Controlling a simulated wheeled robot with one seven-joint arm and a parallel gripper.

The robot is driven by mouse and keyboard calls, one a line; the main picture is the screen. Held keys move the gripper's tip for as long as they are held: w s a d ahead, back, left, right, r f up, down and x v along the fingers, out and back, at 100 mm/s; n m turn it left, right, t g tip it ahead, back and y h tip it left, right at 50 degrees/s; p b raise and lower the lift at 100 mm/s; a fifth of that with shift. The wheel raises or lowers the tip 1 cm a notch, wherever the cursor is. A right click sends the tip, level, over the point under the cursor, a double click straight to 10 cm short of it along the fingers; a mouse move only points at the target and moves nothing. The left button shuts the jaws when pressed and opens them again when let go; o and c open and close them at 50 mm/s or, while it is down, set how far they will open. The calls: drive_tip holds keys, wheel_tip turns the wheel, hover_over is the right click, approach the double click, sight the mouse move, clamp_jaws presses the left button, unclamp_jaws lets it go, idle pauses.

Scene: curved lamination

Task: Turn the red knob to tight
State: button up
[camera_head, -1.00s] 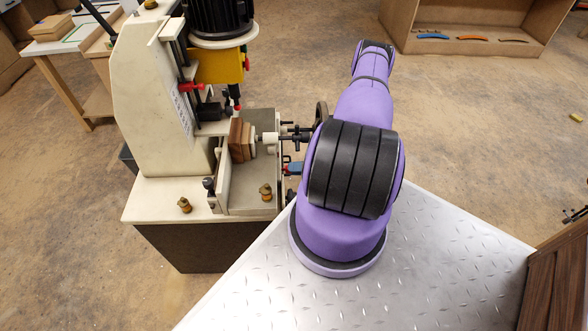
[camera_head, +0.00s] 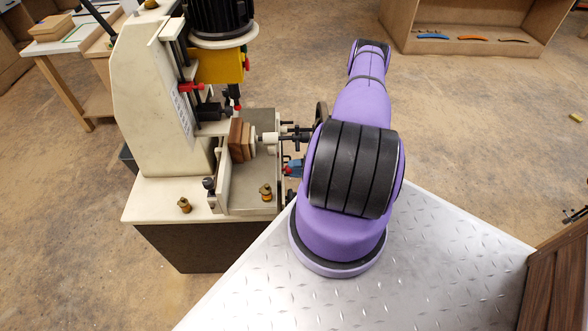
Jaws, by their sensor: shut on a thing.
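A pale mortising machine (camera_head: 150,95) stands left of my arm. A red knob-like part (camera_head: 191,87) sticks out from its column, and a small red tip (camera_head: 238,107) shows lower down. A small blue part with a bit of red (camera_head: 294,167) shows at the right side of the vise, beside my arm. I cannot tell which red part is the task's knob. My purple arm reaches away from me and bends down behind itself. It hides its own end, so my gripper and whatever is in it are not visible.
A brown wood block (camera_head: 240,140) sits in the machine's vise (camera_head: 243,187). A dark handwheel (camera_head: 322,114) is partly behind my arm. Brass knobs (camera_head: 184,205) stand on the machine's table. A shelf (camera_head: 470,50) with curved strips stands at the back right.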

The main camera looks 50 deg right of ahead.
drive_tip(key=shift+d, duration=0.1)
drive_tip(key=o, duration=0.9)
drive_tip(key=shift+r, duration=0.1)
drive_tip(key=shift+r, duration=0.25)
drive_tip(key=shift+o, duration=0.6)
wheel_tip(320, 180, up, 2)
drive_tip(key=shift+w+r, duration=0.1)
drive_tip(key=shift+r, duration=0.15)
drive_tip(key=shift+o, duration=1.4)
drive_tip(key=shift+s+a+r, duration=0.15)
drive_tip(key=shift+s+a, duration=0.2)
drive_tip(key=shift+s, duration=0.25)
drive_tip(key=s+a, duration=0.2)
drive_tip(key=s, duration=0.2)
drive_tip(key=s+a+r, duration=0.1)
drive_tip(key=s+a, duration=0.2)
drive_tip(key=s, duration=0.1)
drive_tip(key=s+a, duration=0.3)
drive_tip(key=s, duration=0.1)
drive_tip(key=shift+s+r, duration=0.2)
drive_tip(key=shift+s, duration=0.1)
drive_tip(key=c, duration=0.4)
